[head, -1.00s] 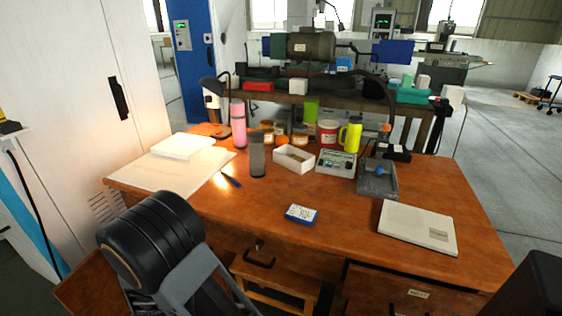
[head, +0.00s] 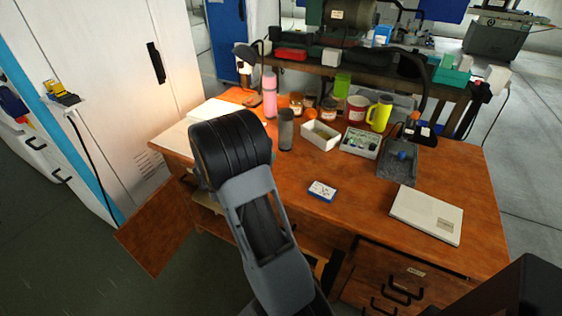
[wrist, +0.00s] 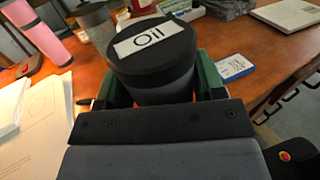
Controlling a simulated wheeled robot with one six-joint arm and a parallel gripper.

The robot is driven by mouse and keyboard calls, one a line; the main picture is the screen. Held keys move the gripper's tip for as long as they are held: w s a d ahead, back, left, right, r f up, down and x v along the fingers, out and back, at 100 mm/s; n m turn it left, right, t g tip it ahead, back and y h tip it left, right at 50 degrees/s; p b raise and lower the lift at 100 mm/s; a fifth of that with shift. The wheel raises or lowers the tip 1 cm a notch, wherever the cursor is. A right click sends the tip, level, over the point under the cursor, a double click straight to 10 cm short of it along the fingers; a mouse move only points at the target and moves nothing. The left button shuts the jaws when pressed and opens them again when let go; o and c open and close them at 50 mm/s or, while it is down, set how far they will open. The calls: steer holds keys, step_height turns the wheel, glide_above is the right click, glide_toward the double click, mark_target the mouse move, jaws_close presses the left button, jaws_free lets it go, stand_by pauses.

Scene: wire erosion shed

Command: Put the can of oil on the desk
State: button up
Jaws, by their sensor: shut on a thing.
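The can of oil (wrist: 165,90) is a dark grey cylinder with a black lid and a white "Oil" label, close up in the wrist view. My gripper (wrist: 160,78) is shut on it, with a green finger on either side. The desk (head: 345,215) is orange-brown wood; its top also shows behind the can in the wrist view (wrist: 90,80). In the head view my arm hides the gripper and the can. I cannot tell whether the can's base touches the desk.
A grey tumbler (head: 286,130), pink bottle (head: 270,96), white box (head: 321,135) and yellow mug (head: 379,113) stand towards the back. A blue-and-white box (head: 321,191) and white closed case (head: 427,214) lie nearer the front. Bare desktop surrounds the small box. Papers (wrist: 35,125) lie at left.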

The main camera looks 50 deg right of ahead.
steer(key=d+f, duration=0.6)
steer(key=shift+w+d+f+b, duration=0.1)
steer(key=shift+w+b, duration=0.1)
steer(key=shift+b, duration=0.2)
steer(key=shift+d+f, duration=0.15)
steer(key=shift+f, duration=0.75)
steer(key=shift+d+f, duration=0.1)
steer(key=shift+f, duration=0.75)
steer(key=shift+f+b, duration=0.2)
steer(key=shift+b, duration=0.1)
steer(key=o, duration=1.1)
steer(key=shift+c, duration=0.2)
